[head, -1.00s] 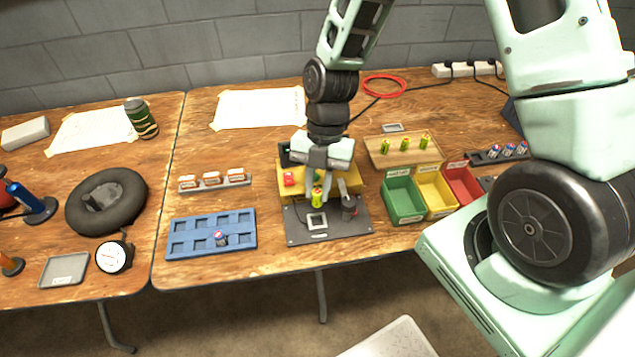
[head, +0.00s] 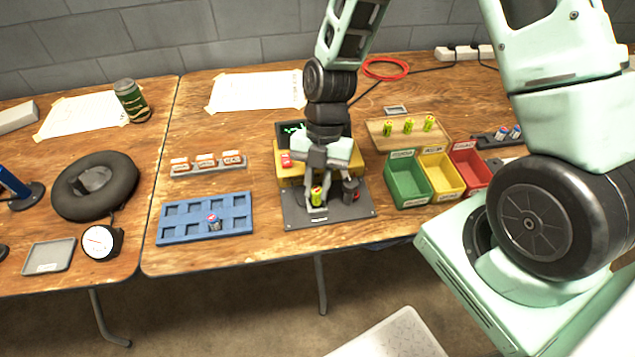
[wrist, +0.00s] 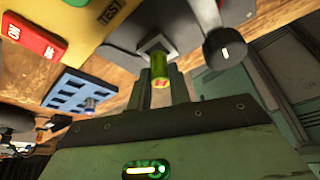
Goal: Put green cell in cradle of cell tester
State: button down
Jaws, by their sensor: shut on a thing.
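The green cell (head: 317,194) is upright between the fingers of my gripper (head: 319,200), which is shut on it. In the wrist view the cell (wrist: 160,68) stands between the two fingers, its far end at the pale square cradle (wrist: 155,44). The cell tester has a yellow body (head: 290,180), a dark screen and a grey base plate (head: 340,215). The cradle on that plate is mostly hidden by my fingers and the cell in the head view. I cannot tell whether the cell is fully seated.
A blue tray (head: 180,229) with one cell lies left. Green (head: 408,190), yellow and red bins stand right. A wooden tray (head: 385,143) behind them bears three green cells.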

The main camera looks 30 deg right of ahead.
jog(key=shift+f+b, duration=0.6)
jog(key=shift+f, duration=0.4)
dwell(1.0)
jog(key=c, duration=1.2)
grip_release()
jog(key=shift+r+p, duration=3.25)
jog(key=shift+r, duration=0.3)
